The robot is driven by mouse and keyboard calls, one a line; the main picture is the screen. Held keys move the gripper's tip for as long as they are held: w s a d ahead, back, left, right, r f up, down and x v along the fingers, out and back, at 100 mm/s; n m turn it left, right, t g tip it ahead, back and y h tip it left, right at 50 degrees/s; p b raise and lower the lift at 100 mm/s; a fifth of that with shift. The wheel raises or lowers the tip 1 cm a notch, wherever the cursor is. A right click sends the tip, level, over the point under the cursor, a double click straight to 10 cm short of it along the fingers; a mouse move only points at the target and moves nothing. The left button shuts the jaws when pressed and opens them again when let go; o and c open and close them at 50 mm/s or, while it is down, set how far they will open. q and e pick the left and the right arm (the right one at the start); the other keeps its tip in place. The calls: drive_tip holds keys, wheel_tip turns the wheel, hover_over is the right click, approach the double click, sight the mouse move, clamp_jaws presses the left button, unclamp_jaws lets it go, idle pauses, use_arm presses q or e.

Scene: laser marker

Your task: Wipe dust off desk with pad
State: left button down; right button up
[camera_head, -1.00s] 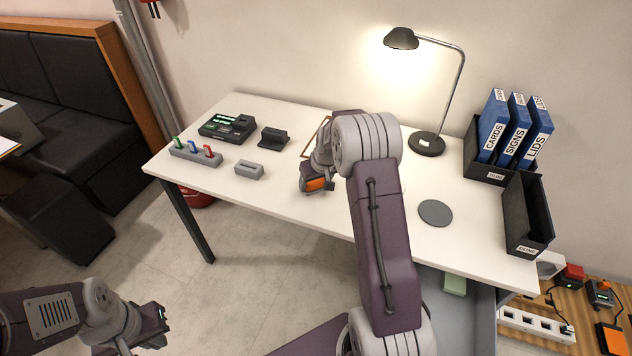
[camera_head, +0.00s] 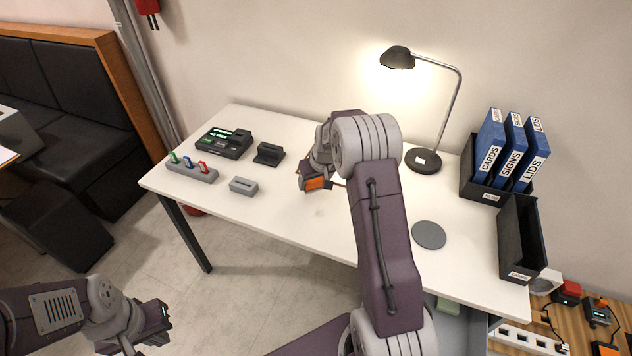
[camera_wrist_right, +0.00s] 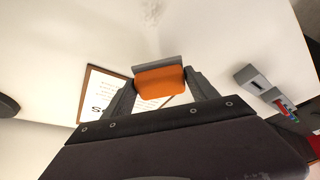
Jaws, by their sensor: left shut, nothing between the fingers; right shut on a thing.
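My right gripper (camera_head: 314,182) is shut on the pad (camera_wrist_right: 160,79), an orange block with a grey edge. In the head view the pad's orange side (camera_head: 316,183) shows low over the middle of the white desk (camera_head: 280,217). I cannot tell whether it touches the desktop. A faint whitish dust patch (camera_wrist_right: 151,14) lies on the desk, apart from the pad, at the top of the wrist view. In the head view it is a faint smudge (camera_head: 320,211) just in front of the pad. My left gripper (camera_head: 157,318) is shut and empty, off the desk at lower left.
A framed sheet (camera_wrist_right: 100,92) lies near the right gripper, partly hidden. A grey slotted block (camera_head: 243,186), plug holder (camera_head: 191,173), black device (camera_head: 223,142) and black stand (camera_head: 269,154) stand left. A lamp (camera_head: 423,161), disc (camera_head: 429,235), binders (camera_head: 512,150) and black tray (camera_head: 521,238) stand right.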

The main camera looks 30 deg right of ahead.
drive_tip(key=shift+w+d+r+p, duration=0.1)
drive_tip(key=shift+w+r+p, duration=0.05)
drive_tip(key=shift+r+p, duration=1.25)
drive_tip(key=shift+r, duration=0.5)
drive_tip(key=shift+f, duration=0.1)
